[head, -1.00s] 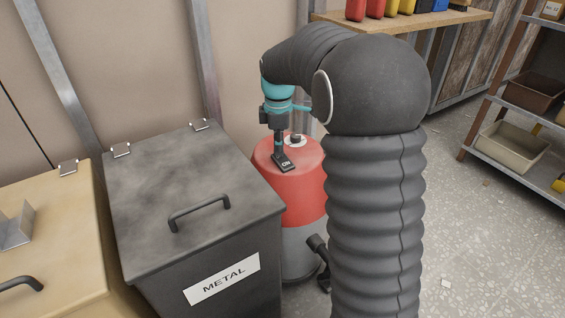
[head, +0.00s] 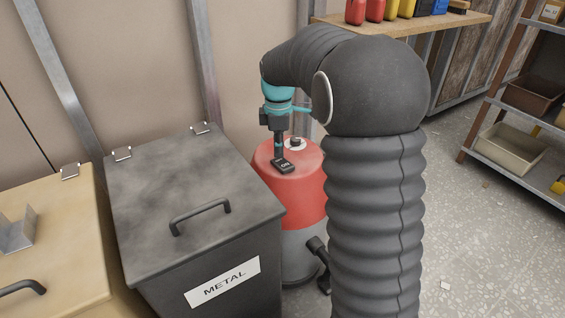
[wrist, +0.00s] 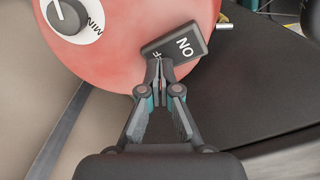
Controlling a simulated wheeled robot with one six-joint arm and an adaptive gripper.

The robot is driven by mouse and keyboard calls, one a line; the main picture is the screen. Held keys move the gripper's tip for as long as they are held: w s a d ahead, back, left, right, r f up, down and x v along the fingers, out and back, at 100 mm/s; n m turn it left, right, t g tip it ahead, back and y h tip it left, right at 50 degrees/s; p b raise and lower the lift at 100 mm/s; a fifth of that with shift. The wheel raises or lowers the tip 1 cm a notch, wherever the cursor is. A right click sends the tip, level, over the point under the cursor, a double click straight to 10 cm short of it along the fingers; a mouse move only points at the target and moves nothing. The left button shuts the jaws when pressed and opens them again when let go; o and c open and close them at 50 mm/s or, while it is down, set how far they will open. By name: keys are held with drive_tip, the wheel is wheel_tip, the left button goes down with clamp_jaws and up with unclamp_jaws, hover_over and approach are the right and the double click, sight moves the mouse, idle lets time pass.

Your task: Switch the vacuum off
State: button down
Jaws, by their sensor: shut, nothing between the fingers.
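My gripper (head: 278,158) points down at the switch. In the wrist view my gripper (wrist: 158,70) is shut and empty, its tips at the F end, seemingly touching it. A dial (wrist: 66,14) marked MIN is at upper left.
A dark bin (head: 180,185) labelled METAL stands left of the vacuum, close beside it. A tan bin (head: 70,235) is further left. The wall is behind. A shelf rack (head: 510,150) stands at right, with open floor before it.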

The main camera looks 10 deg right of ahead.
sight(280, 162)
drive_tip(key=shift+r+p, duration=2.15)
drive_tip(key=shift+r, duration=0.7)
drive_tip(key=shift+w+f+m, duration=0.15)
drive_tip(key=shift+w+m, duration=0.05)
drive_tip(key=shift+m, duration=0.9)
drive_tip(key=f+m, duration=0.1)
drive_tip(key=s+f+m, duration=0.1)
drive_tip(key=shift+s+f+m, duration=0.15)
drive_tip(key=shift+s+m, duration=0.1)
drive_tip(key=shift+m, duration=0.15)
drive_tip(key=s+r+m+t, duration=0.2)
drive_tip(key=s+r+m, duration=0.2)
drive_tip(key=s, duration=1)
drive_tip(key=s+r+m+t, duration=0.3)
drive_tip(key=s+m, duration=0.3)
drive_tip(key=s, duration=0.9)
drive_tip(key=shift+s+r+m+t, duration=0.2)
drive_tip(key=shift+r+m+t, duration=0.1)
drive_tip(key=shift+r, duration=0.05)
